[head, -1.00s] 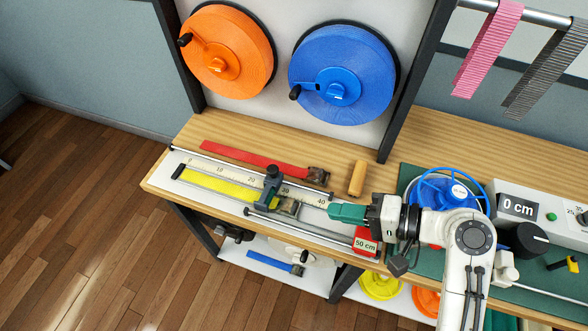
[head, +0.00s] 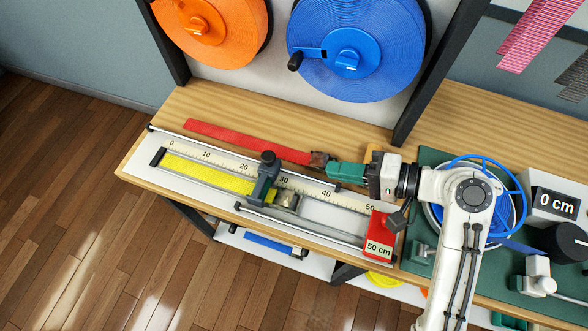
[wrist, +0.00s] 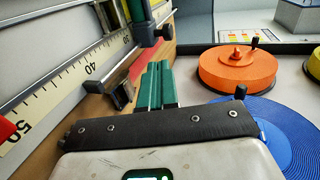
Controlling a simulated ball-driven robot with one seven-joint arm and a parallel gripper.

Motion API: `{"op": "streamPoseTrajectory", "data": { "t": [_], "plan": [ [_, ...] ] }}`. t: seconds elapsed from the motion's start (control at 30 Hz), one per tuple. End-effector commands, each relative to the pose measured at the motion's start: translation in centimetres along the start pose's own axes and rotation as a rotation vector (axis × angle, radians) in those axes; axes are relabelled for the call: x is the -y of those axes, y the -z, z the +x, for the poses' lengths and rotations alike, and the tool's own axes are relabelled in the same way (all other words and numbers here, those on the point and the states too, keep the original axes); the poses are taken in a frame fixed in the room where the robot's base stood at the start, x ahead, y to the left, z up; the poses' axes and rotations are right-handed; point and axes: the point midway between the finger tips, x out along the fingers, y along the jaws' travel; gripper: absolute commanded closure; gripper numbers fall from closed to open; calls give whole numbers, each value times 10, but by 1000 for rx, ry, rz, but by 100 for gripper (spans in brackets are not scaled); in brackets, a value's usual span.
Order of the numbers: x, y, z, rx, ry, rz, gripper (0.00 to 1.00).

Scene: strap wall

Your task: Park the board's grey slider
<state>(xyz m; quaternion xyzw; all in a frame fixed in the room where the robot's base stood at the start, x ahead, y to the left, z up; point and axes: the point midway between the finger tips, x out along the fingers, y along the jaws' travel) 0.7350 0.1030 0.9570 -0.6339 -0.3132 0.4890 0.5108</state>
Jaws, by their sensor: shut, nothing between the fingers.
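The board (head: 140,171) lies along the front of the bench, with a printed scale running from 0 to 50. The dark grey slider (head: 264,180) stands across the scale between 20 and 30, over the yellow strap (head: 205,173). It shows at the top of the wrist view (wrist: 145,22). My gripper (head: 331,170) is shut and empty, its green fingers together. It is to the right of the slider and apart from it, behind the scale near 40. In the wrist view the fingers (wrist: 157,66) point toward the slider.
A red strap (head: 240,141) lies behind the board, its buckle (head: 321,160) close to my fingertips. A red 50 cm block (head: 379,237) stands at the board's right end. Metal rods run along the board. Blue (head: 400,55) and orange (head: 225,40) reels hang behind.

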Motion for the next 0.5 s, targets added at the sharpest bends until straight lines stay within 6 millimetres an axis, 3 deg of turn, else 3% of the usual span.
{"op": "streamPoseTrajectory", "data": {
  "t": [0.03,0.2,0.5],
  "plan": [
    [-12,0,4,0,0,0,100],
    [-30,0,9,0,0,0,100],
    [-30,0,26,3,1,0,100]
  ]
}}
